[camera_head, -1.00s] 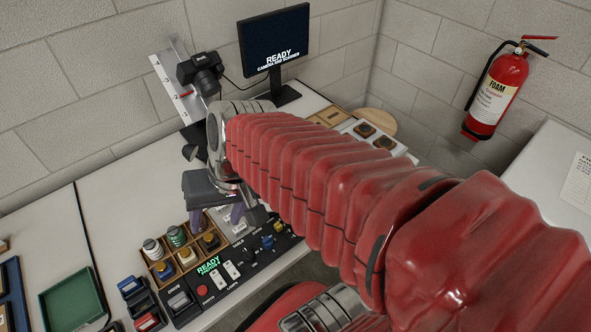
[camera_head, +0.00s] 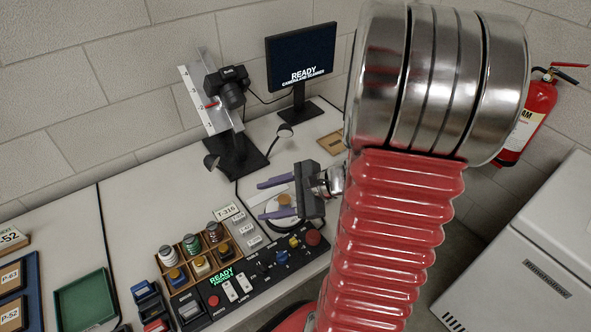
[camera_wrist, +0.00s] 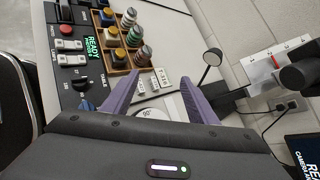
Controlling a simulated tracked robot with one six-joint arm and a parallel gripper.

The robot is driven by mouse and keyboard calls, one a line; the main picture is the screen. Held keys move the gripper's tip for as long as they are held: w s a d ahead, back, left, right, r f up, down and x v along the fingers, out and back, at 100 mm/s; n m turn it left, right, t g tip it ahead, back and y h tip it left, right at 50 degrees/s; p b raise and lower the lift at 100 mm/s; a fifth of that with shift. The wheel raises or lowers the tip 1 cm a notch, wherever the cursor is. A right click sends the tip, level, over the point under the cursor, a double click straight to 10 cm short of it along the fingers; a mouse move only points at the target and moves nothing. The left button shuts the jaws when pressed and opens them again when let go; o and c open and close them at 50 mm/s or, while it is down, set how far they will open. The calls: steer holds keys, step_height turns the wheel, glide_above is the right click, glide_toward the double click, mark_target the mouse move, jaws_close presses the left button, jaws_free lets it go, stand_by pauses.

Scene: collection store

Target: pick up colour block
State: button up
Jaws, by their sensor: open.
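My gripper (camera_head: 262,200) is open and empty, with two purple fingers pointing left over the bench. It also shows in the wrist view (camera_wrist: 161,78). A wooden tray (camera_head: 206,283) holds several small jars or bottles, left of and apart from the fingers. It shows beyond the left fingertip in the wrist view (camera_wrist: 123,71). A pale round disc (camera_head: 285,207) shows between and behind the fingers, partly hidden, with a tan patch on it. The disc is also between the fingers in the wrist view (camera_wrist: 154,113). I cannot tell which thing is the colour block.
A control panel (camera_head: 262,270) with knobs and buttons runs along the bench's front edge. A camera stand (camera_head: 235,155) and monitor (camera_head: 300,60) stand at the back. A green tray (camera_head: 84,302) lies at left. White label cards (camera_head: 237,222) stand by the jars. Bench left of the stand is clear.

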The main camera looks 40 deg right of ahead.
steer(key=s+d+f+m+t+h, duration=0.1)
steer(key=s+d+f+m+h, duration=0.1)
steer(key=d+m, duration=0.3)
steer(key=s+d+f+m+t+h, duration=0.1)
steer(key=s+d+f+m+h, duration=0.1)
steer(key=d, duration=0.6)
steer(key=s+d+f+m+t+h, duration=0.2)
steer(key=d+f+m+h, duration=0.2)
steer(key=d+f+m, duration=0.2)
steer(key=shift+s+d+m, duration=0.4)
steer(key=shift+d+m, duration=0.4)
steer(key=shift+d, duration=0.05)
steer(key=x, duration=0.7)
steer(key=shift+w, duration=0.4)
steer(key=shift+w+d+f, duration=0.1)
steer(key=shift+w+f, duration=0.05)
steer(key=shift+w, duration=0.25)
steer(key=shift+d+x, duration=0.1)
steer(key=shift+x, duration=1.2)
steer(key=shift+d+x, duration=0.15)
steer(key=shift+x, duration=1.15)
